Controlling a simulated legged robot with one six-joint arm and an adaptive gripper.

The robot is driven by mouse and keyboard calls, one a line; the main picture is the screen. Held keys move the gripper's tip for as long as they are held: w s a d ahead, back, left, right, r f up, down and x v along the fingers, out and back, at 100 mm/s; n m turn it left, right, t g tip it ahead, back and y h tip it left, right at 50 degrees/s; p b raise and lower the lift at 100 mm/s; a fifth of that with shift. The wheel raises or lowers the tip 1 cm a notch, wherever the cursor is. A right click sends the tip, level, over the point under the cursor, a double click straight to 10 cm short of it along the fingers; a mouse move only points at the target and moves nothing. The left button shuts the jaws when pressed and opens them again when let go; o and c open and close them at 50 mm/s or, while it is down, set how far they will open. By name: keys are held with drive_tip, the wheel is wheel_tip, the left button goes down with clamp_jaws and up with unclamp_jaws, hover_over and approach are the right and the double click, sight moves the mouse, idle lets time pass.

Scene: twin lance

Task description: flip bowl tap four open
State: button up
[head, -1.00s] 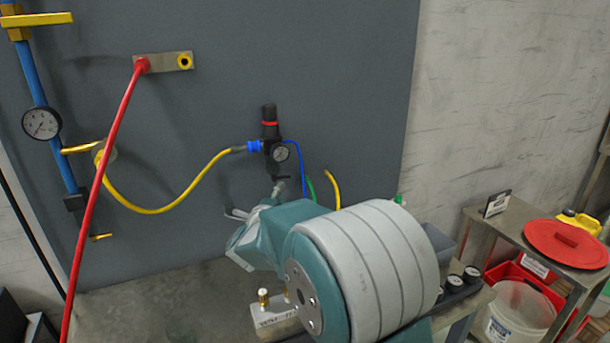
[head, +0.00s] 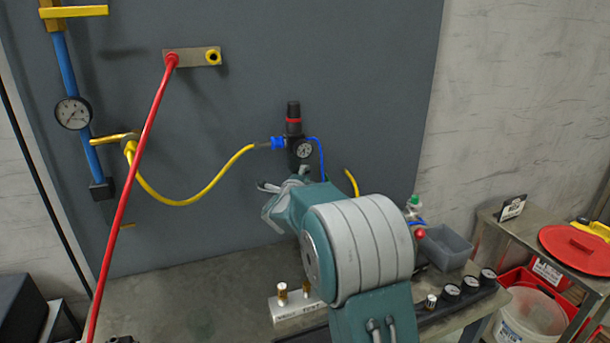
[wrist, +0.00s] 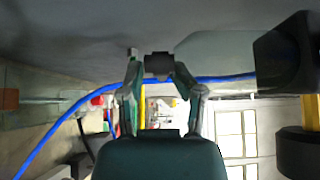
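A black filter-regulator (head: 294,130) with a red ring and round gauge hangs on the grey wall panel in the head view. My gripper (head: 284,182) is just below it and hides its lower end. In the wrist view the picture is turned sideways: the regulator's black body (wrist: 285,60) is at right, with a pale translucent bowl (wrist: 215,50) to its left. A small dark tap (wrist: 158,65) is at the bowl's end. My gripper's fingers (wrist: 157,68) stand apart, one on each side of the tap. I cannot tell whether they touch it.
A blue hose (wrist: 75,103) crosses behind the fingers. A yellow hose (head: 195,200) joins the regulator's left side, and a red hose (head: 135,180) slants down at left. A bench with several gauges (head: 470,285) and a grey bin (head: 446,248) stands at lower right.

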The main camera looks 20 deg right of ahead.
drive_tip(key=shift+a, duration=0.2)
clamp_jaws()
drive_tip(key=shift+d, duration=0.25)
drive_tip(key=shift+w+d+n+t+y, duration=0.15)
drive_tip(key=shift+n+t+y, duration=0.4)
drive_tip(key=shift+y, duration=0.25)
drive_tip(key=shift+w+d+n+t+y, duration=0.15)
drive_tip(key=shift+n+t+y, duration=0.3)
drive_tip(key=shift+n+y, duration=0.3)
drive_tip(key=shift+a+y, duration=0.1)
drive_tip(key=shift+y, duration=0.35)
drive_tip(key=shift+w, duration=0.1)
drive_tip(key=shift+a, duration=0.1)
drive_tip(key=shift+o, duration=1)
unclamp_jaws()
drive_tip(key=shift+w+f, duration=0.1)
